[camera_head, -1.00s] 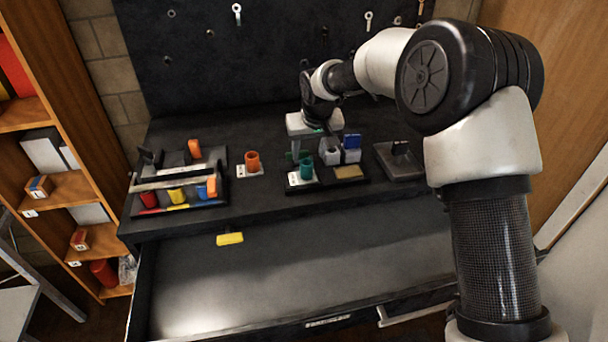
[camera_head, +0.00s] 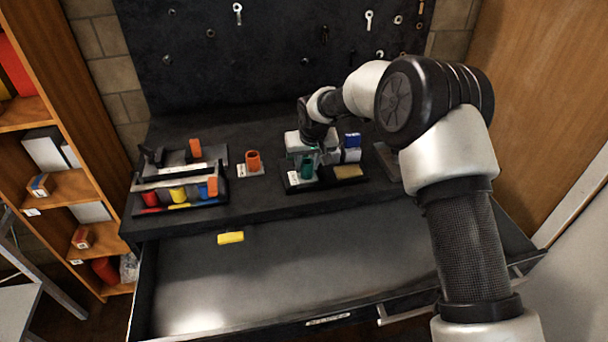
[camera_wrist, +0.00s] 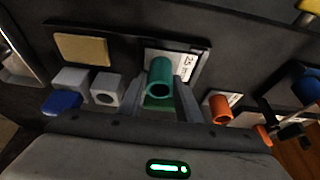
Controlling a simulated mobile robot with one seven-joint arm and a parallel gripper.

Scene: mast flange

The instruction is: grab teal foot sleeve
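The teal sleeve (camera_head: 307,169) is an upright hollow cylinder on a white labelled plate, at the front left of a black tray. It also shows in the wrist view (camera_wrist: 160,77), at the centre between my fingers. My gripper (camera_wrist: 161,94) points at it with one grey finger on each side. The fingers look open, with a narrow gap to the sleeve; I cannot tell if either one touches. In the head view my gripper (camera_head: 306,153) is just behind and above the sleeve, and its fingertips are partly hidden.
An orange sleeve (camera_head: 253,161) stands to the left. A rack of coloured parts (camera_head: 180,203) is farther left. A yellow piece (camera_head: 231,237) lies in the open drawer.

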